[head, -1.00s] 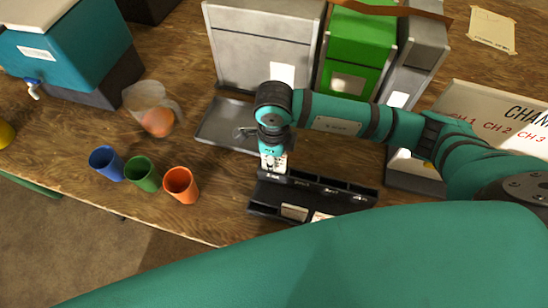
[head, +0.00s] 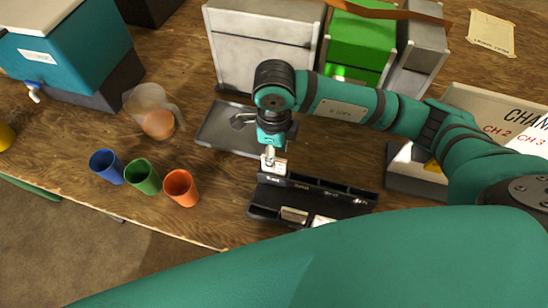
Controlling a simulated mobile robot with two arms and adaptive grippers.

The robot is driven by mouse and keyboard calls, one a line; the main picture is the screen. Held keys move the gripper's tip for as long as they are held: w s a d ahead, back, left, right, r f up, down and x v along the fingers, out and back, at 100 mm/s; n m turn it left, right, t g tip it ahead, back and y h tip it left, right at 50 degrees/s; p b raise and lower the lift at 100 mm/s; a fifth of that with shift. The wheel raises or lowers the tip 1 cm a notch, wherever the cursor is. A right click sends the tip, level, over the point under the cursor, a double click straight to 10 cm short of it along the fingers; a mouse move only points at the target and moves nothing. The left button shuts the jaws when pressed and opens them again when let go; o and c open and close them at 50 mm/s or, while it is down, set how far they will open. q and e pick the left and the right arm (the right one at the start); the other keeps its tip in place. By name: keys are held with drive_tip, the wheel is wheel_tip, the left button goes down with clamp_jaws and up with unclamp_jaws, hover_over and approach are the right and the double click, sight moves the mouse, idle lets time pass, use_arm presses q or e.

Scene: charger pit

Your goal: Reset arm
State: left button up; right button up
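My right gripper (head: 270,156) hangs from its teal wrist in the middle of the head view. It points down just above a white block (head: 273,166) at the left end of the black slotted rack (head: 318,204). The fingers are small and partly hidden, so I cannot tell whether they are open or shut, or whether they touch the block. My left gripper is not in view.
Behind stand a silver box (head: 262,40), a green box (head: 358,40) with a green light and a grey box (head: 424,50). A grey tray (head: 222,127) lies before them. Blue (head: 107,166), green (head: 143,176) and orange (head: 181,187) cups and a clear pitcher (head: 150,105) are left.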

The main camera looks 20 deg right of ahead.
drive_tip(key=shift+r, duration=1.1)
drive_tip(key=shift+s+f, duration=0.1)
